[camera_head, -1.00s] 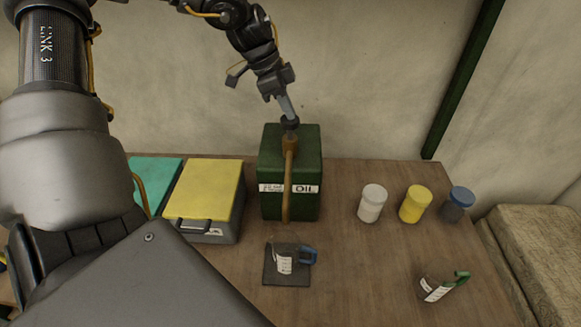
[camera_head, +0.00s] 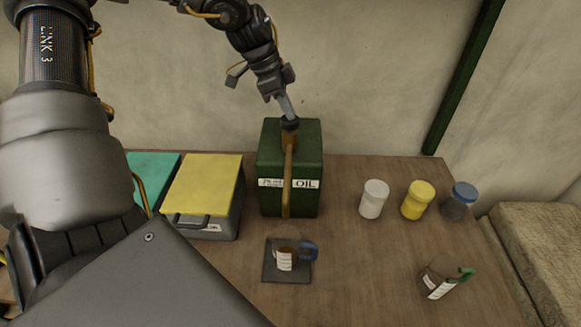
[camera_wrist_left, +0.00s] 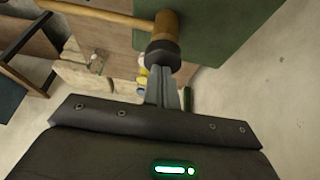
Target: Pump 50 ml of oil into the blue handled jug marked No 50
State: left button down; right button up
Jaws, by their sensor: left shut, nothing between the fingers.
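The green oil can (camera_head: 309,165) labelled OIL stands at the back of the table, with a brass pump (camera_head: 289,142) and black pump knob (camera_head: 289,124) on top. The long pump spout (camera_head: 287,185) extends forward toward the blue handled jug (camera_head: 285,259). That jug stands upright on a dark square pad (camera_head: 271,276) and shows brown liquid inside. My left gripper (camera_head: 288,111) is shut and empty, its fingertips at the top of the knob. The left wrist view shows the fingers (camera_wrist_left: 162,82) against the knob (camera_wrist_left: 162,54). My right gripper is out of view.
A green handled jug (camera_head: 436,285) stands at the front right. White (camera_head: 373,199), yellow (camera_head: 418,200) and blue-lidded (camera_head: 460,201) jars stand right of the can. A yellow-lidded box (camera_head: 205,184) and teal-topped box (camera_head: 151,177) stand left. The table between the jugs is clear.

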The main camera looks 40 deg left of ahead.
pick_arm(q)
jog(key=shift+r+p, duration=1.25)
jog(key=shift+r, duration=1.05)
jog(key=shift+f, duration=0.2)
jog(key=shift+f+b, duration=2.3)
jog(key=shift+f, duration=0.05)
jog(key=shift+r, duration=0.1)
jog(key=shift+r+p, duration=1.45)
jog(key=shift+r, duration=1)
